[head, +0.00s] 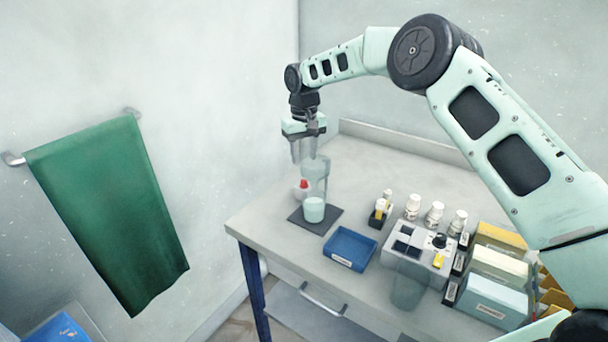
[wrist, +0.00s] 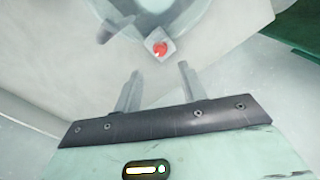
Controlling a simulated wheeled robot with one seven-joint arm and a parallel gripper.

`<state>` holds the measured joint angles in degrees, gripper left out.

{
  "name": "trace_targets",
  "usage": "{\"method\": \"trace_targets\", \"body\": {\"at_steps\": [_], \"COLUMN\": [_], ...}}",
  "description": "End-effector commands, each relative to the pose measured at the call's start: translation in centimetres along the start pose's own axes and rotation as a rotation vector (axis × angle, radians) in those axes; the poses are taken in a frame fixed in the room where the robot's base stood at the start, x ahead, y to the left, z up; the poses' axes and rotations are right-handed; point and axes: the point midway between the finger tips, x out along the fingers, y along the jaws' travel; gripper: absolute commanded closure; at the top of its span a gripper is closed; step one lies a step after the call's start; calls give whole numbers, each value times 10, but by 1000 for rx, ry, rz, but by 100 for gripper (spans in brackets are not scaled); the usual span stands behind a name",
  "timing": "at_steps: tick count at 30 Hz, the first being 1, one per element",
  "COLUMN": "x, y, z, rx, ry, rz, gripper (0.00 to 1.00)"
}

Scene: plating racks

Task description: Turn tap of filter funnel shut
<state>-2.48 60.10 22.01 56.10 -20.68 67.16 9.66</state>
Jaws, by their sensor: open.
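The filter funnel (head: 316,178) is a clear vessel standing upright on a dark mat near the back left of the bench, with a pale round part (head: 314,209) at its foot. Its tap (head: 304,184) shows as a red spot on its left side. In the wrist view the red tap (wrist: 160,49) sits on a grey square piece beside the funnel's rounded body (wrist: 170,12). My gripper (head: 308,155) points down at the funnel's upper part. In the wrist view its two fingers (wrist: 158,85) are apart and empty, with the tap beyond their tips and not touched.
A blue tray (head: 350,249) stands in front of the dark mat (head: 327,223). White bottles (head: 434,213), a grey device (head: 418,258) and boxes (head: 490,290) fill the right side. A green towel (head: 105,205) hangs on the left wall. The back of the bench is clear.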

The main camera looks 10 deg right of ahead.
Motion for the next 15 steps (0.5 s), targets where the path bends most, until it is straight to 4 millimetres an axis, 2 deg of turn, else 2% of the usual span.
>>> {"method": "trace_targets", "body": {"at_steps": [3, 9, 15], "x": [24, 60, 79], "y": [0, 0, 0], "z": [1, 0, 0], "rx": [-1, 0, 0], "ry": [-4, -2, 0], "rz": [-1, -2, -1], "gripper": [59, 59, 59]}}
